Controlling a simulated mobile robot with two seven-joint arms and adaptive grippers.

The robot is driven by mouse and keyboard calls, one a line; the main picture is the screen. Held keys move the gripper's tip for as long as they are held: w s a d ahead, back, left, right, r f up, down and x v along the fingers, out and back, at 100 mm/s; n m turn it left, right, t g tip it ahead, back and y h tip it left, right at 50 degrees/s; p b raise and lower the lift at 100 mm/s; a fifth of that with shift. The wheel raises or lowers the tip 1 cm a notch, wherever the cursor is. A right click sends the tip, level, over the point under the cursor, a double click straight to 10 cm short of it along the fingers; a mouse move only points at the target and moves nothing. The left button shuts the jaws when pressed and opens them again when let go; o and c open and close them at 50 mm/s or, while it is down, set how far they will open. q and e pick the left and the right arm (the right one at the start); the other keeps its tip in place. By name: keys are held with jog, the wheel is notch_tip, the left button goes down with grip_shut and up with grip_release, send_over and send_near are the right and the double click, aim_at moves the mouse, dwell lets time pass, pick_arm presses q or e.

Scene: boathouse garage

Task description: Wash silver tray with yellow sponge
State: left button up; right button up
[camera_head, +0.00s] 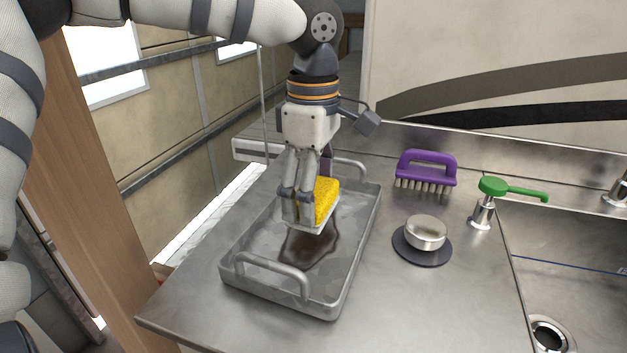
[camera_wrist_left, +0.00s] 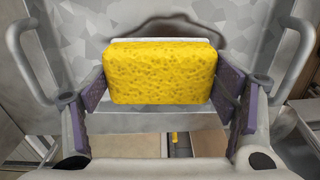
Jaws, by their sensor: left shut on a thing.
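The silver tray (camera_head: 346,262) lies on the steel counter, with a handle at its near end and one at its far end. A dark brown stain (camera_head: 306,250) spreads on its floor. My left gripper (camera_head: 308,205) is over the tray, pointing down, and is shut on the yellow sponge (camera_head: 325,196). The sponge has a white layer on its lower side. In the left wrist view the sponge (camera_wrist_left: 160,72) sits between the purple finger pads, with the dark stain's edge beyond it. I cannot tell whether the sponge touches the tray floor. My right gripper is not in view.
A purple brush (camera_head: 426,168) stands at the back of the counter (camera_head: 400,305). A round metal-topped piece on a dark disc (camera_head: 424,240) is right of the tray. A tap with a green lever (camera_head: 497,188) stands by the sink (camera_head: 580,260) at right. The counter's left edge is near the tray.

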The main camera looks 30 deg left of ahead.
pick_arm(q)
jog(key=shift+f, duration=2.1)
